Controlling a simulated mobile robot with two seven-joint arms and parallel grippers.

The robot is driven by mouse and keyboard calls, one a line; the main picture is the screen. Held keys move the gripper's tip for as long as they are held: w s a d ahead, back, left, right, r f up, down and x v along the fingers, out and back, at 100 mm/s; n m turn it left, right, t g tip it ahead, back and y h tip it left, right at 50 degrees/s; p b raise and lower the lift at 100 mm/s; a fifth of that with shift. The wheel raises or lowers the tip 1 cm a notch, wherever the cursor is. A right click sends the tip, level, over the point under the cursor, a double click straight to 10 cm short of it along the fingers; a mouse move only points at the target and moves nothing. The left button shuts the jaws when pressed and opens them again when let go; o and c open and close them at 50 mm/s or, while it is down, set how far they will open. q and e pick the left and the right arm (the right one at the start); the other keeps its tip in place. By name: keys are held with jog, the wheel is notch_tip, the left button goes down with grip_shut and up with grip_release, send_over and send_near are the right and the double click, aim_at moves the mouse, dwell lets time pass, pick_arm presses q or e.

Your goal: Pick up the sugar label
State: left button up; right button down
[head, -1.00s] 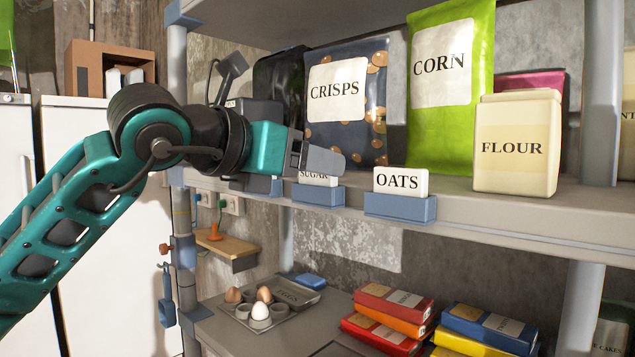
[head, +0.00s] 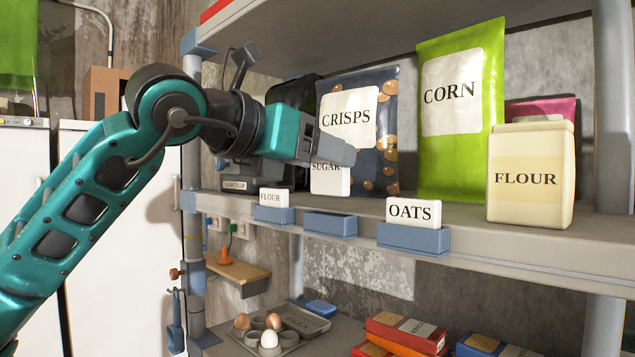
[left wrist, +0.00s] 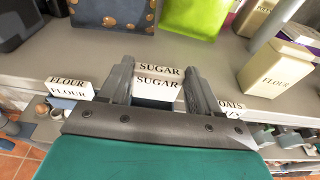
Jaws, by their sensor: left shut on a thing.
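The white sugar label (head: 330,180) is held up in the tips of my left gripper (head: 340,152), above the shelf edge. In the left wrist view the label (left wrist: 157,83) sits between the two fingers of the left gripper (left wrist: 160,88), its SUGAR lettering facing up toward the camera. In the head view the gripper hides the label's top. The blue label holder (head: 330,225) below it is empty. My right gripper is not in view.
A flour label (head: 270,198) and an oats label (head: 413,212) stand in blue holders on either side. Behind are a crisps bag (head: 350,118), a corn bag (head: 455,110) and a flour canister (head: 530,178). An egg tray (head: 275,335) is below.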

pick_arm(q)
notch_tip(320, 180, up, 15)
jog(key=p, duration=0.2)
